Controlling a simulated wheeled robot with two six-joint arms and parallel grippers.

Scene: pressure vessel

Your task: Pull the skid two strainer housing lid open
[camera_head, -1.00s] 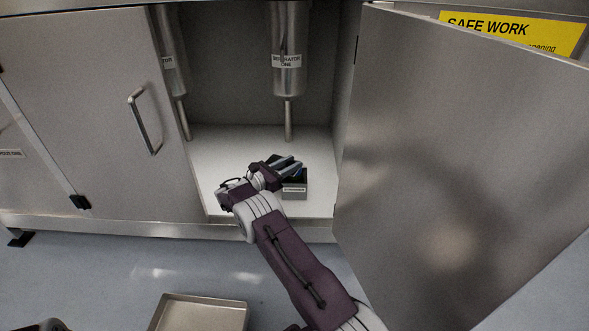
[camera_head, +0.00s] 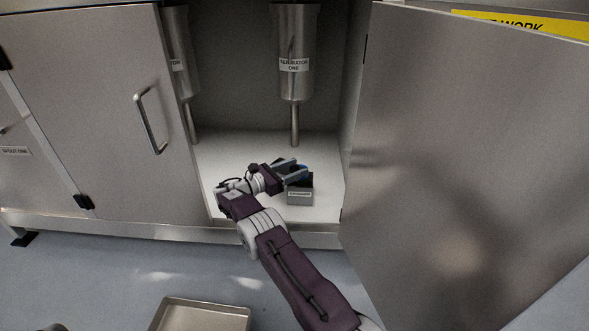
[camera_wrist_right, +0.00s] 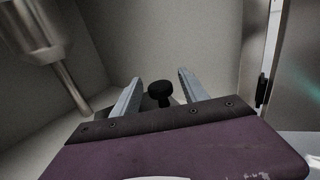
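The strainer housing is a small dark grey box (camera_head: 300,198) with a white front label, on the cabinet floor. Its label is too small to read surely, and my right gripper hides much of its top. A bit of blue shows beside the fingers. My right gripper (camera_head: 294,172) reaches over the box from the left. In the right wrist view, its two fingers (camera_wrist_right: 160,80) are apart, with a black round knob (camera_wrist_right: 160,90) showing between them and a gap on each side. Whether the knob belongs to the lid cannot be told. My left gripper is not in view.
A steel separator vessel (camera_head: 295,45) with a thin pipe (camera_head: 295,125) hangs behind the box. Another vessel (camera_head: 176,45) is at left. The right cabinet door (camera_head: 450,160) stands open; the left door (camera_head: 90,120) is shut. A tray (camera_head: 205,316) lies on the floor.

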